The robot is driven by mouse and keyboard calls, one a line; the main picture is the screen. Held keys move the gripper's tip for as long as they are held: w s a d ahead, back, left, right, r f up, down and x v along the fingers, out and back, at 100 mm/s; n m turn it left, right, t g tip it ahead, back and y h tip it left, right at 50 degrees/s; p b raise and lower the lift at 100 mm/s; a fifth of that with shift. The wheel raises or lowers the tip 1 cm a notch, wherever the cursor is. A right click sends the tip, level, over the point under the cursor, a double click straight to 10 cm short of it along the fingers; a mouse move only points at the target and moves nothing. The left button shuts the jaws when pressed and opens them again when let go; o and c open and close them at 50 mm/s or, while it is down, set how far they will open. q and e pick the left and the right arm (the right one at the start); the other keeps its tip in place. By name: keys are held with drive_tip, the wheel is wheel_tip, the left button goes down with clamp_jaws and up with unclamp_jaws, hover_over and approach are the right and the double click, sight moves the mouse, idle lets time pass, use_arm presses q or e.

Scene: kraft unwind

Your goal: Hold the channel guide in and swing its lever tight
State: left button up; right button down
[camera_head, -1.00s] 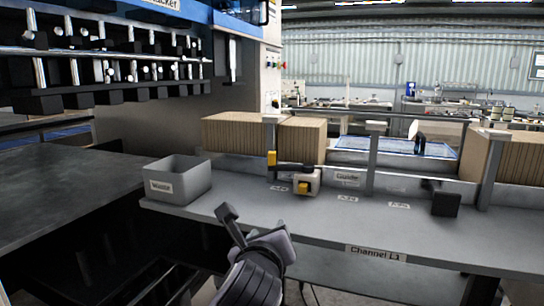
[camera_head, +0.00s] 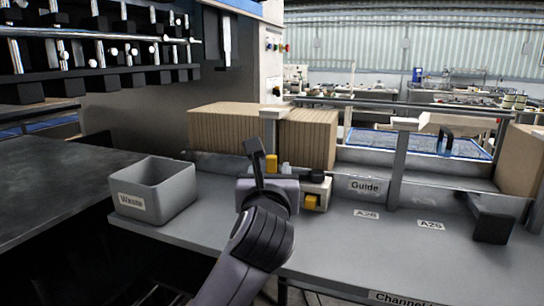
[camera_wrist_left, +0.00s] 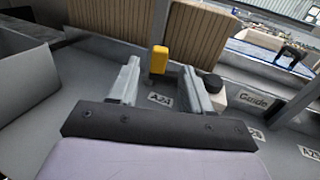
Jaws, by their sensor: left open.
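The channel guide (camera_head: 318,190) is a small cream block with a yellow button and a black knob, on the grey bench near the "Guide" label. Its upright yellow lever (camera_head: 271,163) stands to its left, in front of the cardboard. My left gripper (camera_head: 272,174) is in front of the lever and hides the left part of the guide. In the left wrist view my gripper (camera_wrist_left: 160,76) is open and empty, with the yellow lever (camera_wrist_left: 159,59) showing between and beyond its fingers. The guide's black knob (camera_wrist_left: 212,82) is right of the right finger. My right gripper is not in view.
A grey "Waste" bin (camera_head: 155,192) stands left on the bench. Upright cardboard stacks (camera_head: 235,140) stand behind the guide. A grey post (camera_head: 396,170) and a black block (camera_head: 490,220) are to the right. The bench front around the A26 and A25 labels is clear.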

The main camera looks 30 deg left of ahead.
sight(271, 162)
use_arm(q)
drive_tip(key=shift+p+x, duration=0.3)
drive_tip(key=shift+x, duration=3.05)
drive_tip(key=shift+c, duration=0.3)
clamp_jaws()
